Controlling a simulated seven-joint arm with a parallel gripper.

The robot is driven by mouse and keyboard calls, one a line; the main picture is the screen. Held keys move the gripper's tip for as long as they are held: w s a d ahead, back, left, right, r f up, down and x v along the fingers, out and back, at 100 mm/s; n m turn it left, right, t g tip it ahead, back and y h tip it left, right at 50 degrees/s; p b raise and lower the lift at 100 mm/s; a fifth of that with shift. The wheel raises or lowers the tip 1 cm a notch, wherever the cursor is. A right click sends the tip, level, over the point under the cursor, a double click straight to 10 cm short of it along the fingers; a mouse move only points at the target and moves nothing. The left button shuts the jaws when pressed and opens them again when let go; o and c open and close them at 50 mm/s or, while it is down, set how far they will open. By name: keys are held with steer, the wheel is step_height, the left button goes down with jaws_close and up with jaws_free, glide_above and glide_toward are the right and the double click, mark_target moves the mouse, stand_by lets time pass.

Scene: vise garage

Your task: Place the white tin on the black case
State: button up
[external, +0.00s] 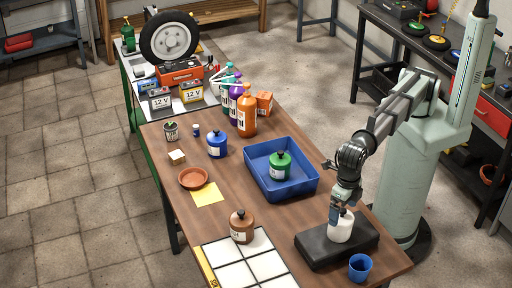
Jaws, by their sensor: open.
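The white tin (341,227) stands upright on the black case (322,249) at the near right of the table, towards the case's right half. My gripper (341,208) is right above the tin, pointing down, with its fingertips at the tin's top. The jaws are open, though their exact gap around the tin's top is too small to see. The upper part of the tin is partly hidden by my gripper.
A blue cup (360,267) stands close to the case's near right side. A blue tray (306,186) holding a green tin (280,166) lies behind the case. A brown tin (241,227) and a white-tiled board (240,270) are to the left.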

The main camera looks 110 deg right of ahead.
step_height(320, 180, up, 8)
steer(key=shift+f, duration=0.2)
